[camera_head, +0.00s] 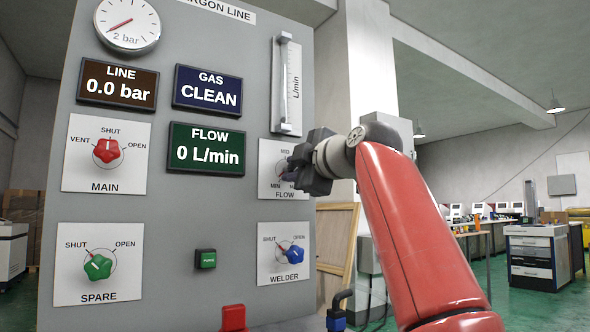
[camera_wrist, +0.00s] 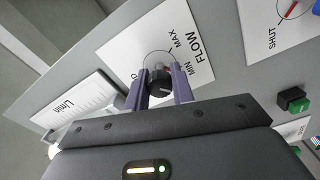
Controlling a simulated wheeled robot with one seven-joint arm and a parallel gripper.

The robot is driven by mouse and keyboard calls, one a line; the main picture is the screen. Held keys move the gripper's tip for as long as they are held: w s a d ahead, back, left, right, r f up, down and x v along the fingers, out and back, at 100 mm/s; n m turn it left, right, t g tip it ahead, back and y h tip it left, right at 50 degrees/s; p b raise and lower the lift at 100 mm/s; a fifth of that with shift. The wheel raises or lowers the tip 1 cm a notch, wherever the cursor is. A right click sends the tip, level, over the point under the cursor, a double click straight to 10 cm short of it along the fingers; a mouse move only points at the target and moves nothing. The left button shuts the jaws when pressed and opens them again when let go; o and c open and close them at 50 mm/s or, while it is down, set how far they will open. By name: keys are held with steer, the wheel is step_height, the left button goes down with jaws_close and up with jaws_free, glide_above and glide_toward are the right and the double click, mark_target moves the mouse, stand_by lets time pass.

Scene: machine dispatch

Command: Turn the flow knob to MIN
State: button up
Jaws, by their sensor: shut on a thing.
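The flow knob (camera_wrist: 160,84) is dark and sits on a white plate (camera_wrist: 183,40) marked MID, MAX, MIN and FLOW in the wrist view. My gripper (camera_wrist: 161,88) has one finger on each side of the knob and is shut on it. In the head view my gripper (camera_head: 296,168) reaches the FLOW plate (camera_head: 268,153) from the right and hides the knob there. Which mark the knob points to cannot be made out. The FLOW display (camera_head: 206,148) reads 0 L/min.
The grey panel also bears the red MAIN knob (camera_head: 107,152), green SPARE knob (camera_head: 98,266), blue WELDER knob (camera_head: 291,254) and a green button (camera_head: 206,259). A glass flow tube (camera_head: 287,85) stands above the FLOW plate. The LINE display (camera_head: 118,83) reads 0.0 bar.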

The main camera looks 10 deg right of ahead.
steer(key=shift+n, duration=1.6)
steer(key=o, duration=1)
steer(key=shift+s, duration=0.1)
steer(key=b+v, duration=0.3)
steer(key=v, duration=0.4)
steer(key=shift+s, duration=0.25)
steer(key=shift+d, duration=0.1)
